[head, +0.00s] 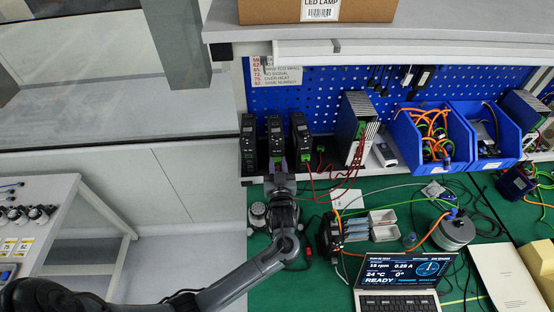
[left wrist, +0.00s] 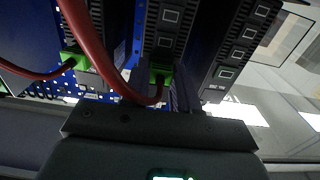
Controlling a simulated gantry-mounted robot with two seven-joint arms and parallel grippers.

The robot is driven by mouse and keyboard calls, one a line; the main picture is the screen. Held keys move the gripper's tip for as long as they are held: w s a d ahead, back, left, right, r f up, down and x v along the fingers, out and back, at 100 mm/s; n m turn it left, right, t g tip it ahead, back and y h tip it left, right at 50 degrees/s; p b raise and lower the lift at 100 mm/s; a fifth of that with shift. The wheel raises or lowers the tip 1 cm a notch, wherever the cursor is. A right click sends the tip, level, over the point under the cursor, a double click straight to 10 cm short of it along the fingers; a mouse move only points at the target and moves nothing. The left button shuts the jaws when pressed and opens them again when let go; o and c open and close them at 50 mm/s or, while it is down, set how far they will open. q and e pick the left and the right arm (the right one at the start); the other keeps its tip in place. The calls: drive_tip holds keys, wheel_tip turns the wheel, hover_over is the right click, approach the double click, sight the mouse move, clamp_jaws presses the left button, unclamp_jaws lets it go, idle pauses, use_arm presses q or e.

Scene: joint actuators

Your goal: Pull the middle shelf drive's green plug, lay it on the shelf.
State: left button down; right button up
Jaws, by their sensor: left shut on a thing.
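Three dark upright drives stand in a row on the shelf at the left of the blue pegboard. The middle drive (head: 275,135) also shows in the left wrist view (left wrist: 166,30). The green plug (left wrist: 160,73) is at the lower end of that drive, with a red cable running to it. My left gripper (head: 278,183) is in front of the middle drive's foot, shut on the green plug. Its fingers partly hide the plug, and I cannot tell whether it is fully seated. My right gripper is not in view.
The left drive (head: 248,145) and right drive (head: 302,140) stand close on both sides. Red cables hang from the shelf to the green mat. A power supply (head: 357,130) and blue bins (head: 432,135) stand farther right. A laptop (head: 398,280) is at the front.

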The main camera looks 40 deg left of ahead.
use_arm(q)
drive_tip(key=shift+s+d, duration=0.1)
drive_tip(key=shift+s+d+p, duration=0.5)
drive_tip(key=shift+p+v, duration=0.95)
drive_tip(key=shift+v, duration=1.15)
drive_tip(key=shift+r, duration=0.2)
drive_tip(key=shift+w+d, duration=0.1)
drive_tip(key=shift+d, duration=0.05)
